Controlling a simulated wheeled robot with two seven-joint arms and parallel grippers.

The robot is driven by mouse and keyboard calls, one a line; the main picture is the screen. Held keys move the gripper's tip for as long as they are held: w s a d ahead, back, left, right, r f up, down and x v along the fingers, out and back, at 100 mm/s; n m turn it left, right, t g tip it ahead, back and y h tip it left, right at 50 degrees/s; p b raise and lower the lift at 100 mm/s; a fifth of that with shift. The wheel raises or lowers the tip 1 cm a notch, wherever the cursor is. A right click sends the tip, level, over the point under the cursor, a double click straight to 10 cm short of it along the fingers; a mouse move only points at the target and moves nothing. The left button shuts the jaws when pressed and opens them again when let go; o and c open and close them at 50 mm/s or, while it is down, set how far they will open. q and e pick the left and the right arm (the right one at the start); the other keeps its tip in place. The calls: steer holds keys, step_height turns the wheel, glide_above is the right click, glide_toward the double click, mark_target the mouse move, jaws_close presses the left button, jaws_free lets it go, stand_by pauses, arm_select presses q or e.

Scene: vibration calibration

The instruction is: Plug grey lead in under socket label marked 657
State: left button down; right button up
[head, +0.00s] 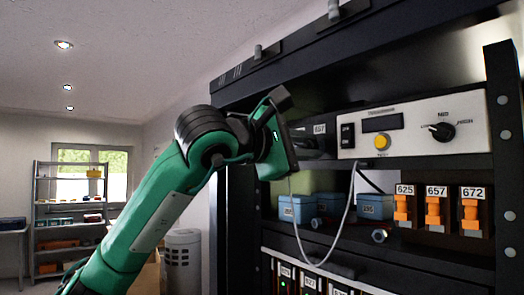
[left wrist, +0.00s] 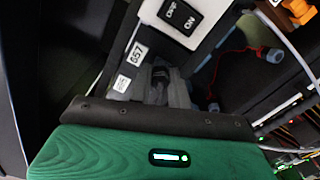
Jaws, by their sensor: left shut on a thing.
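My left gripper (head: 306,146) is at the left of the rack's upper shelf, beside a dark unit with a white label 657 (head: 319,129). It is shut, with its tips largely hidden in the head view. In the left wrist view the grey fingers (left wrist: 162,82) show in shadow below label 657 (left wrist: 137,52); what they grip is unclear. A grey lead (head: 318,265) hangs in a loop from near the gripper up to the white control box (head: 412,130). Another label 657 (head: 436,191) is above the middle orange socket (head: 433,212). My right gripper is not in view.
Orange sockets labelled 625 (head: 404,208) and 672 (head: 471,212) flank the middle one. Blue boxes (head: 297,208) stand on the shelf below the control box. A dark rack post (head: 503,150) bounds the right side. A lower row has small labels.

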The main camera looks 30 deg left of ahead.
mark_target(306, 146)
arm_select(q)
steer(key=shift+m, duration=0.4)
steer(key=shift+m, duration=0.7)
steer(key=c, duration=1.3)
jaws_free()
steer(key=shift+o, duration=0.2)
steer(key=shift+s+a, duration=0.1)
steer(key=shift+b+v, duration=0.8)
steer(key=shift+v, duration=1.6)
